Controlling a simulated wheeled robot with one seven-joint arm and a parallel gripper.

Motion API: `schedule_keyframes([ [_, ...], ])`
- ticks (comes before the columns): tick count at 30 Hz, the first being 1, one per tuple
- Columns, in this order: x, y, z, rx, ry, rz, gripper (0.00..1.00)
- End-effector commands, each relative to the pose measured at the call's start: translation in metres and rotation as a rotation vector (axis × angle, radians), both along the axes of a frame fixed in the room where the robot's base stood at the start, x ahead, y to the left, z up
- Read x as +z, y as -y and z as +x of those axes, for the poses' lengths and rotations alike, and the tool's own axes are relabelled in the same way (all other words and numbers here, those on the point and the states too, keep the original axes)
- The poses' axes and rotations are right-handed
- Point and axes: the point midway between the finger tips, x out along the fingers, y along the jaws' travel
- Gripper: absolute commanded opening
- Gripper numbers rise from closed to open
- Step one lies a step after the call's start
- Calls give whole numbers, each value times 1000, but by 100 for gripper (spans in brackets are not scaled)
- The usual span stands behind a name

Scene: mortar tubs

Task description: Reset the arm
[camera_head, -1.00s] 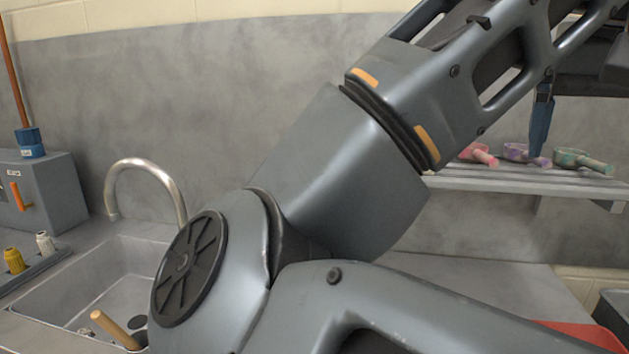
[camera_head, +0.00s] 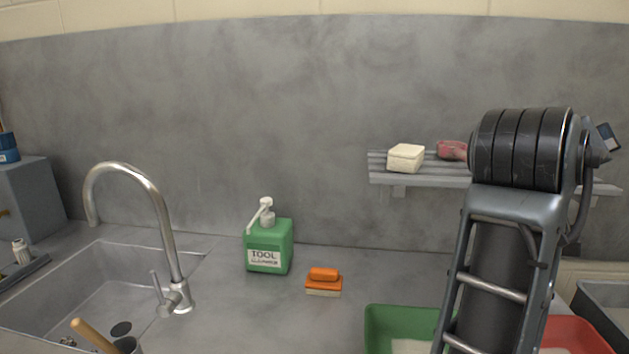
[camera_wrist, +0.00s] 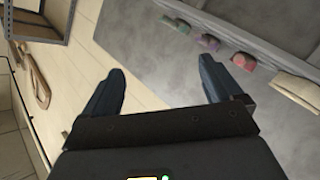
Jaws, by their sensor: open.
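My gripper (camera_wrist: 160,90) shows in the wrist view with its two blue fingers spread wide apart and nothing between them. Beyond the fingers are a cream wall and a grey wall panel. In the head view my arm rises at the right, in front of part of the wall shelf (camera_head: 420,180). A small dark-blue tip shows behind the arm at the far right of that view; the rest of the gripper is hidden there.
The sink (camera_head: 65,290) and its curved tap (camera_head: 165,225) are at the left. A green tool cleaner bottle (camera_head: 268,246) and an orange-topped brush (camera_head: 323,283) stand mid-counter. A green tub (camera_head: 385,322) and a red tub (camera_head: 575,335) flank my arm. A cream sponge (camera_head: 405,158) lies on the shelf.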

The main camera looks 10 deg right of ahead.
Motion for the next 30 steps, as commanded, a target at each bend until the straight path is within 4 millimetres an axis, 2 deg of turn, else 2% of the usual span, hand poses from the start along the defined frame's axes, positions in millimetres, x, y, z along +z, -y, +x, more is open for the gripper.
schedule_keyframes([
  [9,-59,-18,12,262,-21,-268,93],
  [17,-129,-49,-1,523,-32,-341,93],
  [23,-188,-78,-33,720,-30,-304,93],
  [30,-250,-114,-94,917,-1,-160,93],
])
